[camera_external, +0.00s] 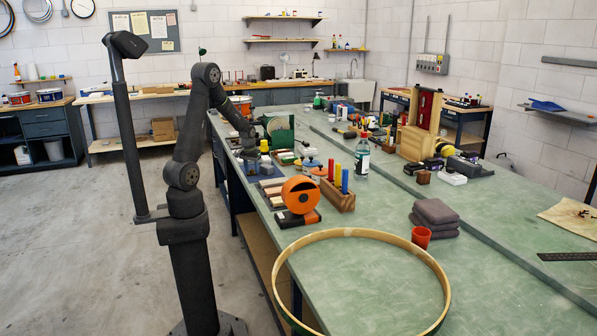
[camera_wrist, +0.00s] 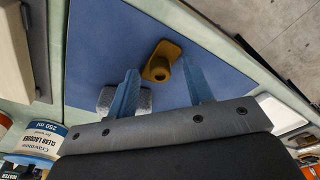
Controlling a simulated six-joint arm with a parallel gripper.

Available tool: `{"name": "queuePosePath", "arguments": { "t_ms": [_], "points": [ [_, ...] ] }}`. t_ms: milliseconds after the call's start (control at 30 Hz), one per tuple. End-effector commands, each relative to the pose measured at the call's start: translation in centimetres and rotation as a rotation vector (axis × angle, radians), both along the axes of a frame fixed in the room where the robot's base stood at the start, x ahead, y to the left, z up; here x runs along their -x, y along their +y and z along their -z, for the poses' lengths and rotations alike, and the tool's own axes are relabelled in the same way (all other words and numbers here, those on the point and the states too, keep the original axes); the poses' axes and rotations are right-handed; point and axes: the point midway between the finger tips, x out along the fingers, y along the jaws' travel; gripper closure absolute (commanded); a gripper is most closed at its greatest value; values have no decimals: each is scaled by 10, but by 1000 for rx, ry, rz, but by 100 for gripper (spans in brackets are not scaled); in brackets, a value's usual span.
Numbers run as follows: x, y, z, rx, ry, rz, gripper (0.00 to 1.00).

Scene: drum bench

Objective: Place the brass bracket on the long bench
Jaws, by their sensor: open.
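The brass bracket (camera_wrist: 158,68) is a small yellow-brown piece with a round hole in its raised end. In the wrist view it lies on a blue mat (camera_wrist: 95,45) on the long green-topped bench (camera_external: 385,215). My gripper (camera_wrist: 160,70) is open above the mat, with its two blue-grey fingers apart. In that view the bracket shows between the fingertips; I cannot tell the exact height gap. In the external view my gripper (camera_external: 249,151) is low over the bench's left side, and the bracket cannot be made out there.
A grey speckled block (camera_wrist: 145,100) lies close by the left finger. A lacquer tin (camera_wrist: 40,140) stands at lower left. Several bottles and tools crowd the bench near my gripper. A large wooden hoop (camera_external: 440,275) and an orange tape dispenser (camera_external: 300,194) are nearer the camera.

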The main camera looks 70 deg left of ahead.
Motion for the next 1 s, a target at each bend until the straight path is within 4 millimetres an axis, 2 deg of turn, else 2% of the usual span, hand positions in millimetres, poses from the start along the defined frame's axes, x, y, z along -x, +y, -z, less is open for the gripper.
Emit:
{"name": "queuePosePath", "arguments": {
  "t_ms": [133,167,367,400,767,867,1000],
  "points": [
    [0,0,0,0,0,0,53],
    [0,0,0,0,0,0,57],
    [0,0,0,0,0,0,96],
    [0,0,0,0,0,0,100],
    [0,0,-5,-1,-1,0,100],
    [-1,0,-12,-1,-1,0,100],
    [-1,0,-33,-3,-4,0,100]
  ]
}}
